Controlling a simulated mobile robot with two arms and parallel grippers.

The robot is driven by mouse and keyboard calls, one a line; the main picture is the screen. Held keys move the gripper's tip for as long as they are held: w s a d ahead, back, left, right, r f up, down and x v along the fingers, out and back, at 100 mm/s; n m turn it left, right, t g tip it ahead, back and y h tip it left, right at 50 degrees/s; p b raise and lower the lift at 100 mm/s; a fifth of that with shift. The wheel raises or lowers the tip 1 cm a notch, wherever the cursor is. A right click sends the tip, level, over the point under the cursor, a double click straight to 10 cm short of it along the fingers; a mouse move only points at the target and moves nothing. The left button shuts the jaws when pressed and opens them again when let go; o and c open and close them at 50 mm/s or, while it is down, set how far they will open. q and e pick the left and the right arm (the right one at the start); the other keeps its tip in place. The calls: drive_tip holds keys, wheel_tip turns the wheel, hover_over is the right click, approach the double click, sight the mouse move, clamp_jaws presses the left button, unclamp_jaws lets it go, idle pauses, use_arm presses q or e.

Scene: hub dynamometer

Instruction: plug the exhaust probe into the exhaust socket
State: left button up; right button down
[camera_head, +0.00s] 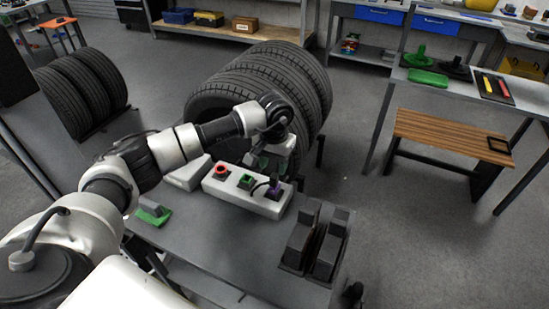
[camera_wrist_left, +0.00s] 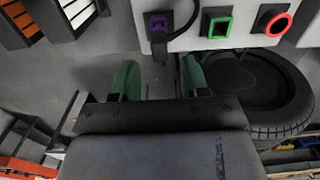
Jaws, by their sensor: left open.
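A white socket box (camera_head: 247,192) stands on the grey table. It carries a red round socket (camera_head: 221,170), a green square socket (camera_head: 246,181) and a purple part (camera_head: 274,190) with a black cable. In the left wrist view the purple square socket (camera_wrist_left: 158,24) has a dark piece at its middle, and the green socket (camera_wrist_left: 219,26) looks empty. No label tells which is the exhaust socket or probe. My left gripper (camera_head: 266,163) is beside the box on its far side. Its green fingers (camera_wrist_left: 158,80) are open, with nothing between them. My right gripper is out of view.
Dark slotted holders (camera_head: 312,242) stand at the table's right end. A grey block on a green base (camera_head: 153,212) lies at the left. Large tyres (camera_head: 262,88) stand behind the table. The front middle of the tabletop (camera_head: 225,235) is clear.

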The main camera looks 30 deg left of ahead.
sight(274, 175)
use_arm(q)
wheel_tip(274, 175, down, 4)
drive_tip(key=shift+r+b, duration=0.1)
drive_tip(key=shift+b, duration=1)
drive_tip(key=shift+f+b, duration=0.85)
drive_tip(key=shift+b, duration=0.05)
drive_tip(key=shift+w+f+b, duration=0.1)
drive_tip(key=shift+f+b, duration=0.2)
drive_tip(key=shift+f, duration=0.2)
drive_tip(key=shift+r, duration=0.1)
clamp_jaws()
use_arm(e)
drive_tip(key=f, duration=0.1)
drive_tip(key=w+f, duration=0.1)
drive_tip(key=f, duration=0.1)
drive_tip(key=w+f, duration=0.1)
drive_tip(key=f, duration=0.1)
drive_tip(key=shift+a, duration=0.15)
use_arm(q)
drive_tip(key=shift+r, duration=0.6)
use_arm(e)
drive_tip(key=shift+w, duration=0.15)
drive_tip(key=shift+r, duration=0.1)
